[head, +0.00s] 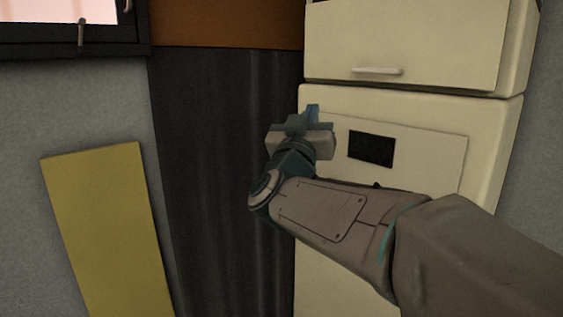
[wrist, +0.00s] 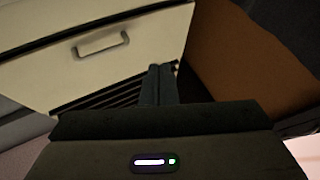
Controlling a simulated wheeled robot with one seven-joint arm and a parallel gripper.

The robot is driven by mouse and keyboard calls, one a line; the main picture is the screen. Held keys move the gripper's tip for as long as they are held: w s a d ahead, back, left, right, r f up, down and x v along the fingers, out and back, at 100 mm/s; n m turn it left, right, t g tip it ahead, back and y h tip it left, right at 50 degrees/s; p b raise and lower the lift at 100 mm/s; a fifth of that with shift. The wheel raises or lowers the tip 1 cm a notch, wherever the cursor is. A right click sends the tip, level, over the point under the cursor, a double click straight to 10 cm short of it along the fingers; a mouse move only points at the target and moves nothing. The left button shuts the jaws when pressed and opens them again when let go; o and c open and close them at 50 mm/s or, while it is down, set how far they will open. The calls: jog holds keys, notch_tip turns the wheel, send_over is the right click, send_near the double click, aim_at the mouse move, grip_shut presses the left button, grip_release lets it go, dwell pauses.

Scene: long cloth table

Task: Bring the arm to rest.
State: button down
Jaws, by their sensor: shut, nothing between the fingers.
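My gripper (head: 313,110) is at the end of my arm, raised in front of the cream cabinet in the head view. In the wrist view my gripper (wrist: 159,70) shows its two dark fingers pressed together, with nothing between them. My arm reaches in from the lower right of the head view. The gripper appears apart from the cabinet, though the exact gap is hard to tell.
The cream fridge-like cabinet (head: 480,125) has a handle (head: 378,71) and a dark panel (head: 371,149). A dark ribbed panel (head: 215,170) stands left of it. A yellow board (head: 105,220) leans at the left wall. A window (head: 60,12) is at upper left. No table shows.

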jog(key=s+f+n+g+y, duration=0.3)
jog(key=f+g+y, duration=0.15)
jog(key=f, duration=0.65)
jog(key=s+f+n+g+y, duration=0.2)
jog(key=f+n+g+y, duration=0.15)
jog(key=f+y, duration=0.45)
jog(key=s+d+f+m+g+h, duration=0.2)
jog(key=s+d+f+g, duration=0.2)
jog(key=s+f, duration=0.5)
jog(key=s+d+f+m+g+h, duration=0.2)
jog(key=s+d+f+g, duration=0.2)
jog(key=s+f, duration=0.5)
jog(key=s+g, duration=0.2)
jog(key=shift+f+g, duration=0.15)
jog(key=shift+g, duration=0.25)
jog(key=shift+h, duration=0.25)
